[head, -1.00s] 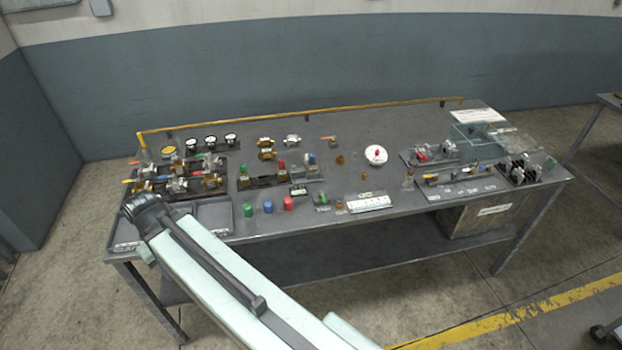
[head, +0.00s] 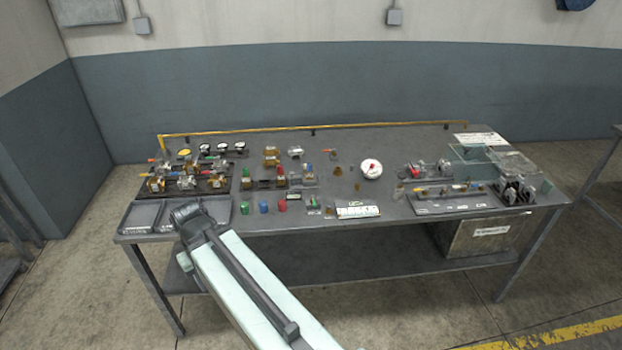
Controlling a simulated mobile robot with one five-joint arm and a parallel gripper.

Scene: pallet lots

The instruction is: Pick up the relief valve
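I cannot tell for sure which of the small parts on the workbench (head: 330,222) is the relief valve. Several brass and steel valves with coloured handles stand on a dark rack (head: 186,181) at the left. Brass-bodied parts with green and red tops (head: 263,177) stand right of it. A brass block (head: 271,156) and a steel fitting (head: 295,152) lie behind them. Small brass pieces (head: 337,171) lie near mid-bench. My arm reaches up from the bottom to the bench's front left edge. My gripper's fingers do not show, and no held part is visible.
Empty grey trays (head: 153,216) lie at the front left. Green, blue and red caps (head: 264,208) stand by the front edge. A white round gauge (head: 371,169) stands right of centre. A parts tray (head: 455,197) and a clear box (head: 515,165) are at the right.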

